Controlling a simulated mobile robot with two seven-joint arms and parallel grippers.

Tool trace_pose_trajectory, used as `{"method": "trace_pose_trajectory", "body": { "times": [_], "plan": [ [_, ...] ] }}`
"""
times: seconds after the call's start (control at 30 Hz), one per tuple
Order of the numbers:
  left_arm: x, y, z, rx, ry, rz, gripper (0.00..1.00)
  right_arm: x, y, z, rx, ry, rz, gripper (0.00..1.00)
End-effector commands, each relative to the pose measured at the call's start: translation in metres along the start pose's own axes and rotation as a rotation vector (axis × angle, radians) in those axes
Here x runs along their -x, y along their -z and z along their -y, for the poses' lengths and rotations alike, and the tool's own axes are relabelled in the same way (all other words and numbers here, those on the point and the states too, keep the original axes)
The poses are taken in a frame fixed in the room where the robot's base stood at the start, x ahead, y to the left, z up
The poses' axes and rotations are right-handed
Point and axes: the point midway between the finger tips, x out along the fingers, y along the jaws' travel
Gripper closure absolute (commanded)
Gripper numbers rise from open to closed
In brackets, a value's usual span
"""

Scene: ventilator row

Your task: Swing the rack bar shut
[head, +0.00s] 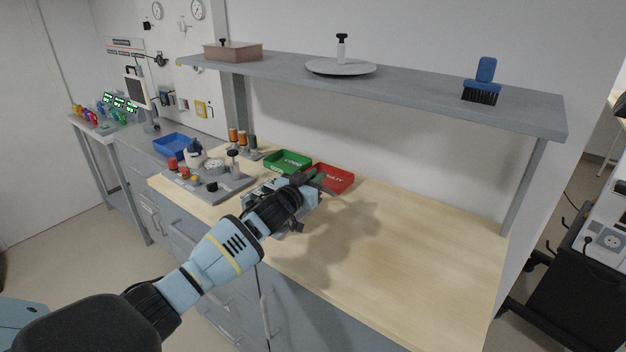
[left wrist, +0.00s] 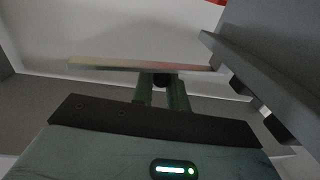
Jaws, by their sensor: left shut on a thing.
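My left gripper (head: 314,178) reaches over the bench to a small grey rack, mostly hidden behind my wrist in the head view. In the left wrist view its two green fingers (left wrist: 162,92) are close together, shut on a thin pale bar (left wrist: 110,66), apparently the rack bar. The bar runs crosswise at the fingertips, and a dark round part shows between the fingers. How far the bar stands from its shut position cannot be told. My right gripper is in neither view.
A green tray (head: 287,168) and a red tray (head: 342,178) lie just behind the gripper. A grey fixture board (head: 236,184) with knobs stands left of it. A shelf (head: 420,92) hangs over the bench. The right side of the wooden worktop (head: 420,255) is clear.

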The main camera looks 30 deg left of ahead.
Motion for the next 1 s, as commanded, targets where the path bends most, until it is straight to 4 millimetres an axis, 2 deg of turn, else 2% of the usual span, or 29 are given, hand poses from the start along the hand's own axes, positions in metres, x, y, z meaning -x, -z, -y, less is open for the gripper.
{"method": "trace_pose_trajectory", "body": {
  "times": [0.2, 0.23, 0.37, 0.73, 1.0],
  "plan": [
    [0.000, -0.001, 0.001, 0.000, 0.002, 0.002, 1.00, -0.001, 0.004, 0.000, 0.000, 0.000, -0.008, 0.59],
    [0.000, 0.000, 0.001, 0.000, 0.003, 0.002, 0.82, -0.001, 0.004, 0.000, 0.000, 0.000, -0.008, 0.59],
    [0.000, 0.000, 0.002, -0.001, 0.003, 0.001, 0.66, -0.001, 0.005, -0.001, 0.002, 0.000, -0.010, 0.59],
    [0.004, 0.000, 0.002, 0.000, 0.003, 0.000, 0.66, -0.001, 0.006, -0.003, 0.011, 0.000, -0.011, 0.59],
    [0.036, 0.001, 0.001, 0.000, 0.002, -0.001, 0.66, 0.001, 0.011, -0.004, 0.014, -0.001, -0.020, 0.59]
  ]
}}
